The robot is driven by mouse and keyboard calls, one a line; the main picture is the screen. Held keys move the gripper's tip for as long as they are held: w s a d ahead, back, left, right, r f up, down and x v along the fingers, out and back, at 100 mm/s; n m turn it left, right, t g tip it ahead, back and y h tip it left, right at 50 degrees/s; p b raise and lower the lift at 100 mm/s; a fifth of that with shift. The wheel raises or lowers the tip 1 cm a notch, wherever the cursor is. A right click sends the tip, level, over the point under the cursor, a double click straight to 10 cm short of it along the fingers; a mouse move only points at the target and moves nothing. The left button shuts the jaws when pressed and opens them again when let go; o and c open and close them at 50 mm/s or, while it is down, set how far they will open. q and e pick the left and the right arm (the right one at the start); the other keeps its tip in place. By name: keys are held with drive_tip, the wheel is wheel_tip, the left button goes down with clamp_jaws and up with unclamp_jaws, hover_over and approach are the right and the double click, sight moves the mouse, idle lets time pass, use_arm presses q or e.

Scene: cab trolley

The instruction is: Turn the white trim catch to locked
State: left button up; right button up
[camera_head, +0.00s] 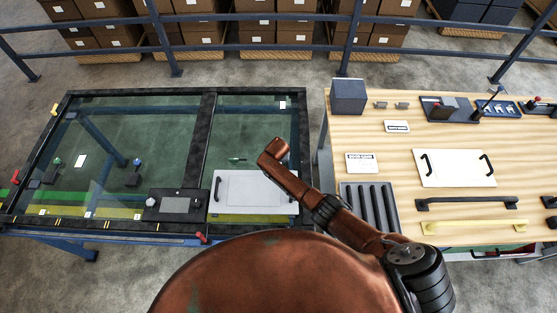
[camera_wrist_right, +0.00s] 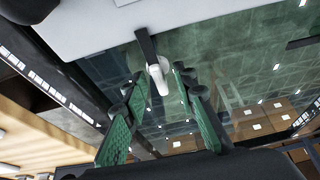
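The white trim catch (camera_wrist_right: 158,78) shows in the right wrist view, a pale lever by a short black bar (camera_wrist_right: 145,43) at the edge of the white panel. My right gripper (camera_wrist_right: 158,86) has its green-padded fingers spread, one on each side of the catch. I see a gap on both sides, and no contact is clear. In the head view the white panel (camera_head: 255,187) lies on the trolley's near side. My left gripper is not in view.
The trolley's dark frame (camera_head: 205,135) surrounds glass panes. A small control box (camera_head: 178,205) sits left of the panel. A wooden table (camera_head: 395,160) stands right, with a dark ribbed tray (camera_head: 370,205), a white board (camera_head: 455,168) and handles. Blue railing runs behind.

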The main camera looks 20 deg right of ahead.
drive_tip(key=v, duration=1.2)
drive_tip(key=shift+s+a, duration=0.1)
drive_tip(key=shift+a, duration=0.05)
idle(0.3)
